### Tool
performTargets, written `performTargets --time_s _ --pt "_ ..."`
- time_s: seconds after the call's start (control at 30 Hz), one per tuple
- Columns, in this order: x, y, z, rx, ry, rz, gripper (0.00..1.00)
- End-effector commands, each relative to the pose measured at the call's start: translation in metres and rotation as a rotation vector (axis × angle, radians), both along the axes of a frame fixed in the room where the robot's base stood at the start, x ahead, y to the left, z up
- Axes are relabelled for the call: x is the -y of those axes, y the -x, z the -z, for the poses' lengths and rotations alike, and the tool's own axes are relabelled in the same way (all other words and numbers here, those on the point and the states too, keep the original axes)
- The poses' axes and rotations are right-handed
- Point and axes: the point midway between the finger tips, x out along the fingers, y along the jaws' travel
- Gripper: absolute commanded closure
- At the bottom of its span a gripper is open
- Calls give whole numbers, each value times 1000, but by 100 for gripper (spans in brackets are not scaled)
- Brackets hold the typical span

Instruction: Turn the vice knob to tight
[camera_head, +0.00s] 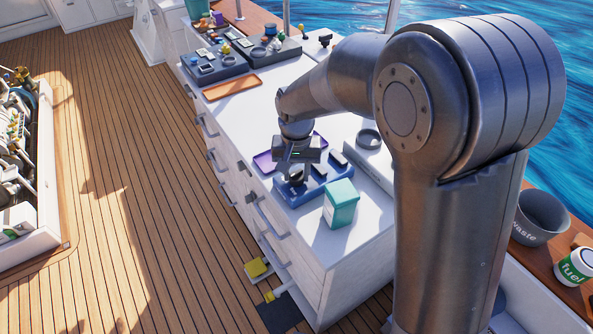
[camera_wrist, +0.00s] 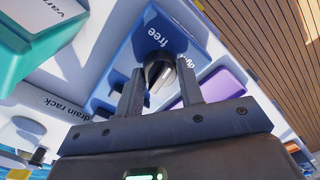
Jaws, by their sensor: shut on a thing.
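My gripper (camera_head: 295,172) points down over a blue block (camera_head: 318,188) on the white counter. In the wrist view, the two fingers of my gripper (camera_wrist: 160,84) stand on either side of a small dark and silver knob (camera_wrist: 157,70) and are shut on it. The knob sits on the blue block (camera_wrist: 195,48), beside the printed word "free". A second word by the right finger is partly hidden. The word "tight" is not readable in either view. In the head view my gripper hides most of the knob.
A teal box (camera_head: 341,207) stands close by at the counter's front corner. A purple tray (camera_head: 264,161) lies just left of the blue block. An orange tray (camera_head: 232,86) and dark trays with small parts lie farther back. A grey waste bin (camera_head: 541,215) is at right.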

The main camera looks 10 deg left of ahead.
Motion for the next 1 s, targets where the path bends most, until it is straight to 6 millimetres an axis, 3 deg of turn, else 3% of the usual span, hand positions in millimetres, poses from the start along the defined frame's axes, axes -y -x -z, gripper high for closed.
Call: performTargets --time_s 0.6,1.0 --pt "-1 1 0 -1 0 566 88" --pt "-1 1 0 -1 0 787 88"
